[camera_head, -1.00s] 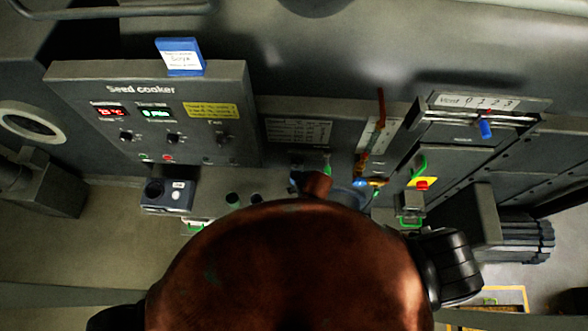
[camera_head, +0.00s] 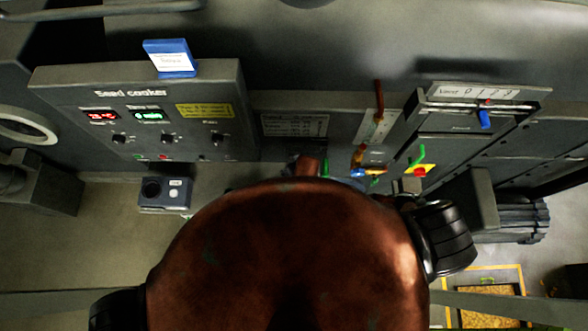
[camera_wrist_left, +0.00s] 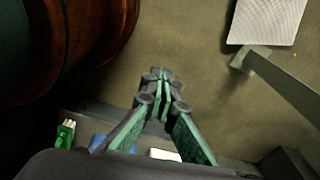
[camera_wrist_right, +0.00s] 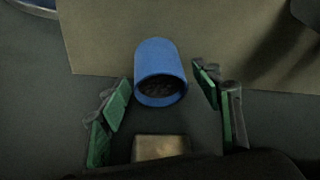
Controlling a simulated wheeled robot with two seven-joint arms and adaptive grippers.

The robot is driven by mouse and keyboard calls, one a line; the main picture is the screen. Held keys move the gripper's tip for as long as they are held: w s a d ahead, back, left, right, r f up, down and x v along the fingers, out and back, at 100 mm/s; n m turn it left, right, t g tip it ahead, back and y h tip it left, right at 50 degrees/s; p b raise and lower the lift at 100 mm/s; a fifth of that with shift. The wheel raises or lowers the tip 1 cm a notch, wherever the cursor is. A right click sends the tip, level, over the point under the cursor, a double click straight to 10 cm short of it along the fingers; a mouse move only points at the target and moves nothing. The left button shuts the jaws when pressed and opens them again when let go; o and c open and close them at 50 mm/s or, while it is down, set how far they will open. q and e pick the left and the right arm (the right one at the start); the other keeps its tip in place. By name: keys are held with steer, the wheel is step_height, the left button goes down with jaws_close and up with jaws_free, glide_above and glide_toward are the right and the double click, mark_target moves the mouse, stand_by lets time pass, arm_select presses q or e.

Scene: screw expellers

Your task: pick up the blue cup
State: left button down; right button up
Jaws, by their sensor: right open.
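The blue cup (camera_wrist_right: 160,62) shows in the right wrist view, its open rim facing the camera and dark matter inside. My right gripper (camera_wrist_right: 161,82) is open, with one green-padded finger on either side of the cup. There are visible gaps between the fingers and the cup. In the left wrist view my left gripper (camera_wrist_left: 161,78) has its fingertips together with nothing seen between them. In the head view a large copper-brown rounded body hides both grippers, and I cannot make out the cup clearly there.
The seed cooker panel (camera_head: 140,110) stands at the left, with a blue-and-white card (camera_head: 170,58) on top. A lever panel with a blue knob (camera_head: 485,119) is at the right. A small grey box (camera_head: 165,193) sits below the cooker panel. A grey bar (camera_wrist_left: 285,88) stands near the left gripper.

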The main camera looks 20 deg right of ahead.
steer(key=shift+f, duration=0.15)
steer(key=c, duration=0.9)
steer(key=shift+c, duration=1.1)
arm_select(q)
steer(key=shift+w+d, duration=0.15)
steer(key=shift+w, duration=0.35)
steer(key=shift+w+r+p, duration=0.25)
steer(key=shift+r+p, duration=0.05)
steer(key=shift+r, duration=0.05)
arm_select(e)
steer(key=shift+r, duration=0.2)
steer(key=shift+c, duration=0.2)
